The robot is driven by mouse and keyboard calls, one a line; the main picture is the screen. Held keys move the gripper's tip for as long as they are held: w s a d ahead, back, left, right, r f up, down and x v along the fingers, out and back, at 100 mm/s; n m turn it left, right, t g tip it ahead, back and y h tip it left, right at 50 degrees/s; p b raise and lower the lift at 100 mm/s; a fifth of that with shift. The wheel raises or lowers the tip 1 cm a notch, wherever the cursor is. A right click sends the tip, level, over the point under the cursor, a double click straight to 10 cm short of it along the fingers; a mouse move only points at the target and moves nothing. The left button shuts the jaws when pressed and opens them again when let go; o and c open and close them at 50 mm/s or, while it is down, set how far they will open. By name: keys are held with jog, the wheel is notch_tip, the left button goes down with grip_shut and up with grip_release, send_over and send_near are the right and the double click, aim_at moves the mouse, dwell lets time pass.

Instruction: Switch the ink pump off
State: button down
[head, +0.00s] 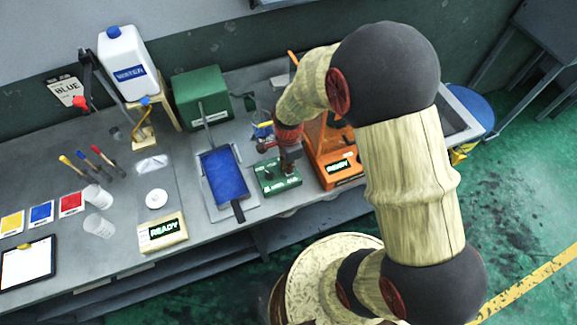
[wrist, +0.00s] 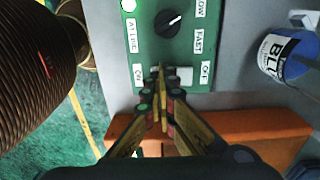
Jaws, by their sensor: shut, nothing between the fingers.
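The green control box (head: 277,176) stands on the bench below my gripper (head: 287,170). In the wrist view its green panel (wrist: 182,48) shows a black knob (wrist: 168,22) beside labels partly reading LOW and FAST. Below the knob is a pale switch (wrist: 185,75) between an ON label (wrist: 138,74) and an OFF label (wrist: 206,73).
A blue ink tray (head: 222,172) lies left of the box. An orange machine (head: 337,150) stands close on its right. A green machine (head: 201,98) and a water jug (head: 128,62) are behind.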

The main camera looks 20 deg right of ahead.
jog(key=shift+w+r, duration=0.25)
jog(key=shift+w, duration=0.45)
jog(key=shift+d+r+p, duration=0.1)
jog(key=shift+r+p, duration=0.35)
jog(key=shift+p, duration=0.05)
notch_tip(320, 180, up, 13)
jog(key=s+p, duration=0.2)
jog(key=p, duration=0.1)
dwell(0.3)
